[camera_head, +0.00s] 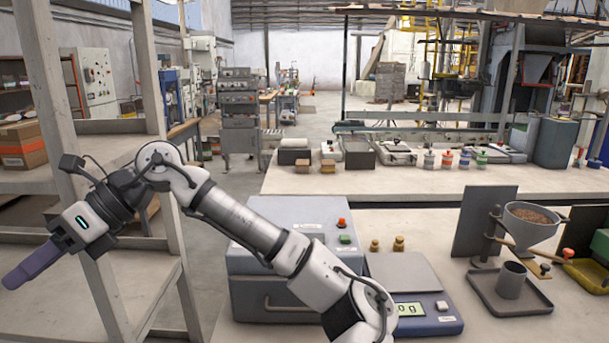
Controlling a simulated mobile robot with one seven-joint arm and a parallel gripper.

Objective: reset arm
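My arm stretches from the bottom centre up and to the left across the picture. Its end, my gripper (35,265), hangs at the far left, in front of the shelf rack (50,100). It points down and to the left. A purple, elongated part reaches out from the white gripper body; I cannot tell whether it is the fingers or a held thing. No gap between fingers shows. The gripper is well apart from the bench things on the right.
A grey-blue box machine (270,285) with red and green buttons stands behind my forearm. Beside it are a scale (425,312), two brass weights (386,244), a funnel of pellets (530,225) and a cup (511,280) on a tray. Rack posts stand close to my gripper.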

